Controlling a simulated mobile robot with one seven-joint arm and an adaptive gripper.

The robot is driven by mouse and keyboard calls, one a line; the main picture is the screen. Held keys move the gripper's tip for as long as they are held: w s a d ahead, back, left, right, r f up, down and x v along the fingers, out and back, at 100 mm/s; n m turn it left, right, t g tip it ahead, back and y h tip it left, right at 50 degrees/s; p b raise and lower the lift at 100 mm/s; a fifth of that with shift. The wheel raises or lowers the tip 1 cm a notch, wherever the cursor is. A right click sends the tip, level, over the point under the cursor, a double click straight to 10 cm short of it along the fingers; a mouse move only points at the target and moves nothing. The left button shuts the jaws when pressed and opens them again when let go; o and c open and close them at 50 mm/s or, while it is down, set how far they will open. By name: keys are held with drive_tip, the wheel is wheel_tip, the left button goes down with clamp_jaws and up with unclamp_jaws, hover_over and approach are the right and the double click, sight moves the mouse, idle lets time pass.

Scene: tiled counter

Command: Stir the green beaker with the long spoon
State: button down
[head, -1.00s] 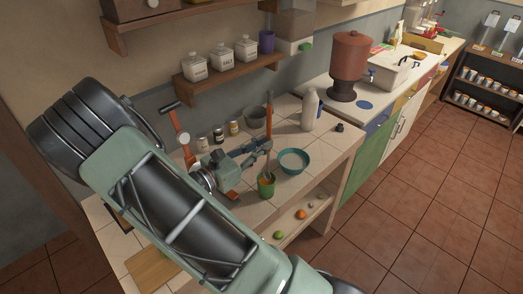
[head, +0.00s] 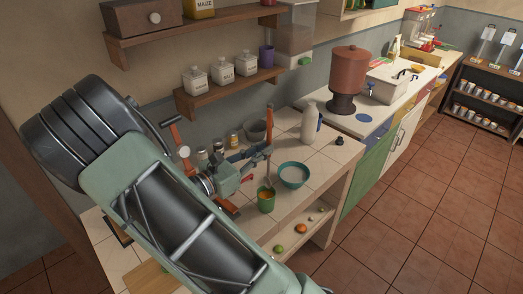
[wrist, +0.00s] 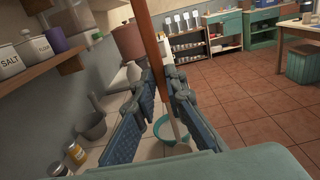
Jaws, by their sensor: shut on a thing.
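The green beaker (head: 266,203) stands upright on the tiled counter, left of a teal bowl. The long spoon (head: 269,121) has a brown handle and stands nearly upright. My gripper (head: 262,153) is shut on its handle above the beaker. The spoon's lower end comes down at the beaker's mouth and appears to be inside it; its tip is hidden. In the wrist view the spoon's handle (wrist: 146,30) runs down between the fingers of my gripper (wrist: 163,85). I cannot make out the beaker there.
The teal bowl (head: 293,176) is just right of the beaker. A white bottle (head: 310,122), a grey mortar (head: 255,131) and several spice jars (head: 232,138) stand behind. A shelf with canisters (head: 225,75) hangs above. The counter's right end is mostly clear.

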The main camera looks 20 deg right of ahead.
sight(268, 135)
drive_tip(key=shift+r, duration=0.1)
drive_tip(key=shift+r, duration=1.9)
